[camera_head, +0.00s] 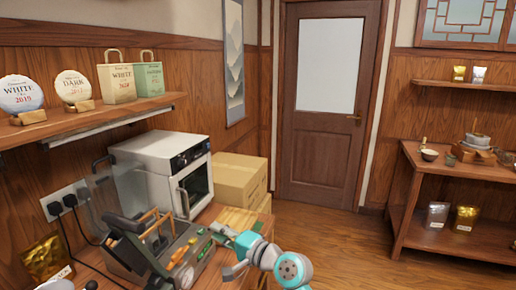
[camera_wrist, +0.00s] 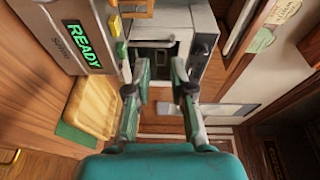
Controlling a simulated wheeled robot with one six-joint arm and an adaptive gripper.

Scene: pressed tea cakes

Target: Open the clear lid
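A dark grey machine (camera_head: 172,262) with orange bars stands on the left counter. A clear panel (camera_head: 100,190), apparently its lid, stands nearly upright at the machine's back left; its hinge edge is hard to make out. My gripper (camera_head: 222,232) is to the right of the machine, apart from the clear panel. In the wrist view, my gripper (camera_wrist: 161,68) is open, with an empty gap between its fingers. The machine's panel with a green READY display (camera_wrist: 85,45) shows at upper left there. The clear panel cannot be made out in the wrist view.
A white oven (camera_head: 165,175) stands behind the machine, with cardboard boxes (camera_head: 238,180) beside it. A wooden tray (camera_wrist: 92,105) lies near the machine. A wall shelf (camera_head: 85,122) overhangs the counter. Black cables (camera_head: 80,225) run from the outlet. The floor at right is clear.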

